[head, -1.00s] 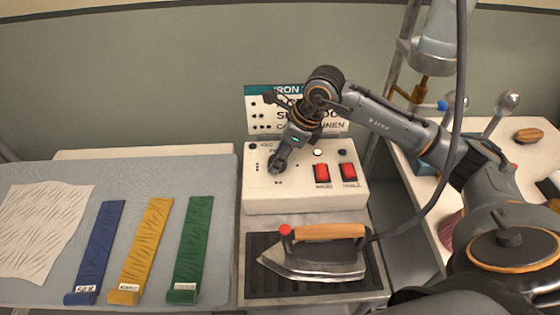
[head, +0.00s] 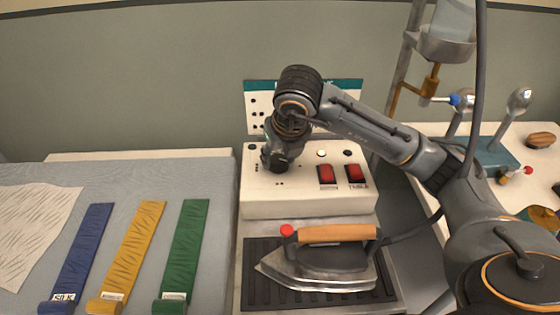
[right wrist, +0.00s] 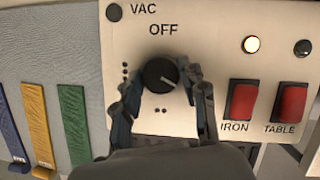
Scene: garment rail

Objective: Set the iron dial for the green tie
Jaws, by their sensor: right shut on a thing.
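The iron dial (right wrist: 160,75) is a round black knob with a pale pointer line, below the word OFF on the white control box (head: 305,205). In the right wrist view its line points to the lower right. Three dots show at its upper left and two below. My right gripper (right wrist: 162,84) is shut on the dial, one finger on each side; in the head view the gripper (head: 277,160) hides the dial. The green tie (head: 186,245) lies flat on the grey board, its end label too small to read surely. My left gripper is not in view.
The iron (head: 320,265) rests on a dark ribbed pad in front of the box. Red IRON (right wrist: 241,100) and TABLE (right wrist: 290,102) switches sit right of the dial, below a lit lamp (right wrist: 251,45). Blue (head: 82,250) and yellow (head: 132,250) ties lie left. My arm covers most of the sign (head: 254,110).

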